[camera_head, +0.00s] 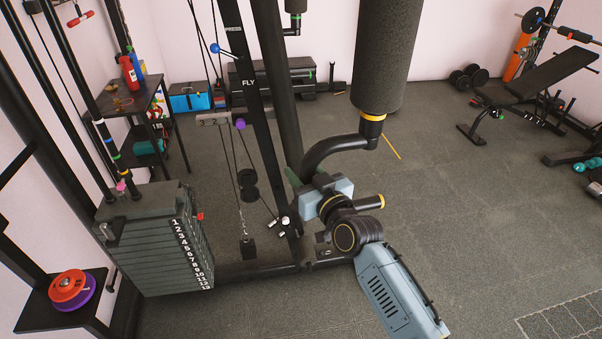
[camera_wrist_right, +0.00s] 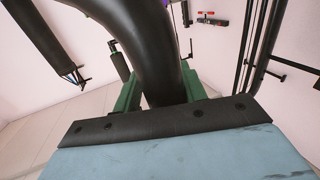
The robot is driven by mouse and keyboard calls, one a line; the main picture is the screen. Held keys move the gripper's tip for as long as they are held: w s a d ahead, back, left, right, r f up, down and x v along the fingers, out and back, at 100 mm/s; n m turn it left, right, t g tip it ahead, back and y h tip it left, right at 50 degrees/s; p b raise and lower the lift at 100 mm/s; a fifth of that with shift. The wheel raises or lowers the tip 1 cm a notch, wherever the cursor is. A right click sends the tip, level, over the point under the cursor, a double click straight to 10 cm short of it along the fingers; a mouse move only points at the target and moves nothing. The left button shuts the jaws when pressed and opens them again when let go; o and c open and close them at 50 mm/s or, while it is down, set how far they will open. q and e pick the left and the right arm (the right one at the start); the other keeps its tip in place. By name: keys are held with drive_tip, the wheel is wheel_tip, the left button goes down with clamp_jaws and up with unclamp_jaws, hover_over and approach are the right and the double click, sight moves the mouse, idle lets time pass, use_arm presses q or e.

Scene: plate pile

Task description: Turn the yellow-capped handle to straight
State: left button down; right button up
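The yellow-capped handle is a curved black tube (camera_head: 330,147) with a thick dark foam roller (camera_head: 385,55) above it and a yellow ring (camera_head: 373,117) where they meet. The roller stands nearly upright. My right gripper (camera_head: 298,176) is at the tube's lower end, beside the machine's upright. In the right wrist view the tube (camera_wrist_right: 135,35) passes between the green fingers (camera_wrist_right: 160,95), which appear to touch it on both sides. The palm hides the tube's lower end. In the head view only part of one green finger shows. My left gripper is not in view.
The machine's dark upright (camera_head: 275,100) stands close left of my right gripper. A numbered weight stack (camera_head: 150,255) is at left. A bench (camera_head: 545,75) and dumbbells (camera_head: 468,77) are at far right. The floor (camera_head: 480,190) right of my arm is mostly clear.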

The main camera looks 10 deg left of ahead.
drive_tip(key=o, duration=0.3)
drive_tip(key=shift+w+d+r, duration=0.1)
drive_tip(key=shift+w+d, duration=0.15)
drive_tip(key=shift+d, duration=0.05)
drive_tip(key=shift+s+a, duration=0.1)
drive_tip(key=shift+s, duration=0.05)
drive_tip(key=shift+s+d, duration=0.2)
drive_tip(key=shift+s, duration=0.05)
drive_tip(key=v, duration=1.2)
drive_tip(key=shift+s, duration=0.35)
drive_tip(key=shift+d, duration=0.15)
